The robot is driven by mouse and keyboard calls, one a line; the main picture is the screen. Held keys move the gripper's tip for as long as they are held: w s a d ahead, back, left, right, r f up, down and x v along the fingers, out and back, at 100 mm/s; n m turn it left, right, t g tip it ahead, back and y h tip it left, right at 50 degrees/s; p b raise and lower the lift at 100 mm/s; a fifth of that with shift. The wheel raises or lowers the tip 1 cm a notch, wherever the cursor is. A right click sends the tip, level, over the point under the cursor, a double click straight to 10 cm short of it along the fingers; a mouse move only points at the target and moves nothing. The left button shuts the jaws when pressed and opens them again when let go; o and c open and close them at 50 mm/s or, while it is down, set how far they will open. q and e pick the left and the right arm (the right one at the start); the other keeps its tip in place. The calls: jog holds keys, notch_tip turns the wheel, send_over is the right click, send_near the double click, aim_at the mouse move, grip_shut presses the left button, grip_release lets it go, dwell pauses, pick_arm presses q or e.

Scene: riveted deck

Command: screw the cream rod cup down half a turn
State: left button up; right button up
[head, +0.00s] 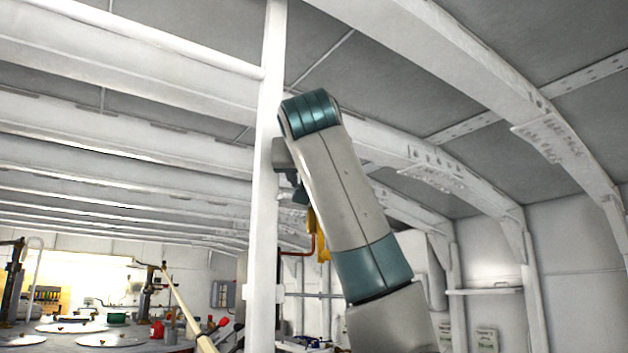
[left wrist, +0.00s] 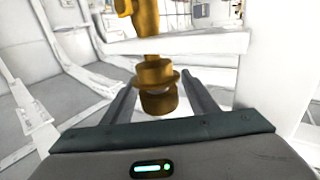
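An ochre-yellow rod-like fitting with a flanged, cup-shaped lower end (left wrist: 158,100) stands in the left wrist view. I see no clearly cream cup. My left gripper (left wrist: 160,85) has its two dark fingers spread, one on each side of this fitting, with gaps visible beside it. I cannot tell its exact depth between the fingers. In the head view a yellow piece (head: 322,240) shows partly behind a grey and teal arm of mine. That arm hides its own gripper, apart from some dark parts beside the white post. My right gripper is not identifiable in either view.
A white vertical post (head: 265,180) stands close to the arm. A cream rod (head: 185,305) slants at lower left, in front of a bench with round plates (head: 110,340) and a red container (head: 157,331). White ribs cross the ceiling above.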

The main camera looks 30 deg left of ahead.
pick_arm(q)
jog(key=shift+f, duration=0.1)
jog(key=shift+s+d+f+b, duration=0.1)
jog(key=shift+s+d+b, duration=0.15)
jog(key=shift+s+b, duration=0.15)
jog(key=b+v, duration=0.6)
jog(key=v, duration=1)
jog(key=shift+s+b, duration=0.2)
jog(key=shift+b, duration=0.2)
